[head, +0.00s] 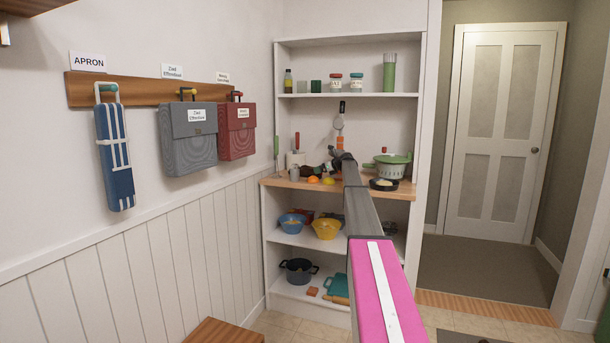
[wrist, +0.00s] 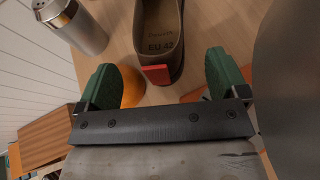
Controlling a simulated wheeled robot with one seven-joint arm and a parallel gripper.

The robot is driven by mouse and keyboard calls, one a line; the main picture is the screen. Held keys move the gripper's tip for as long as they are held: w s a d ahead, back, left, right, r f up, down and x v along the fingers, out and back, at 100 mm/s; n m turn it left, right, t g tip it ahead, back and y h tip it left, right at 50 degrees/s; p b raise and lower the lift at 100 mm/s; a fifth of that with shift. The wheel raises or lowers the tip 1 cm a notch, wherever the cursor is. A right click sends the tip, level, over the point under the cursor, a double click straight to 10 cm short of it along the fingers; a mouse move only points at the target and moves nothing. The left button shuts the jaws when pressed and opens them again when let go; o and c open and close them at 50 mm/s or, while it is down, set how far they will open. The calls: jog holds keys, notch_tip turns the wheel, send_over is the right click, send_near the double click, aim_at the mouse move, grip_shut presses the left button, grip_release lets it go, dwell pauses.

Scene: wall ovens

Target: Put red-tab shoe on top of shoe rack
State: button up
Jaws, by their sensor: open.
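The red-tab shoe (wrist: 158,38) is at the top of the wrist view, brown, on the wooden counter, with its heel and red tab (wrist: 155,76) toward me. The insole reads "EU 42"; its toe is cut off by the frame edge. My gripper (wrist: 164,72) is open, its two green fingers on either side of the heel with gaps, holding nothing. In the head view my arm reaches to the counter, and a dark shape (head: 323,169) there looks like the shoe, partly hidden by the arm. I cannot identify a shoe rack for certain in either view.
A silver canister (wrist: 73,26) stands left of the shoe, and an orange (wrist: 132,88) is partly behind my left finger. A green-white pot (head: 391,166) and dark pan (head: 384,184) stand right on the counter. A wooden surface (head: 224,332) is at bottom left.

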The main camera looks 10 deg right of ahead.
aim_at(304, 170)
jog(key=x, duration=0.5)
jog(key=shift+a+f, duration=0.15)
